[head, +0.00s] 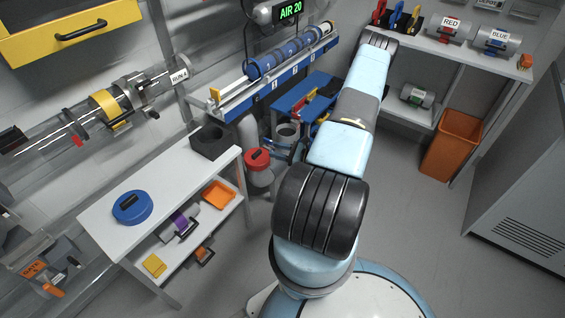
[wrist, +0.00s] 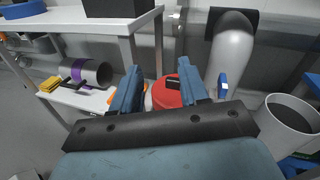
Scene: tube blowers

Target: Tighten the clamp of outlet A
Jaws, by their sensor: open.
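My gripper (wrist: 158,67) shows in the wrist view with its two blue fingers apart and nothing held between them. Beyond the fingers is a canister with a red lid (wrist: 168,95), partly hidden by them; in the head view its red lid (head: 257,159) shows by the table. A grey bent pipe (wrist: 231,52) comes down right of the fingers, with a small blue piece (wrist: 222,86) near its lower end. I cannot tell whether that piece is a clamp. The blue rail (head: 232,112) bears small white tags, too small to read. I cannot identify outlet A. In the head view, my arm hides the gripper.
A white table (head: 93,217) with a blue round lid (head: 132,207) and a black box (head: 210,143) stands left. An open grey cylinder (wrist: 291,113) is close at right in the wrist view. An orange bin (head: 452,145) stands right; floor nearby is clear.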

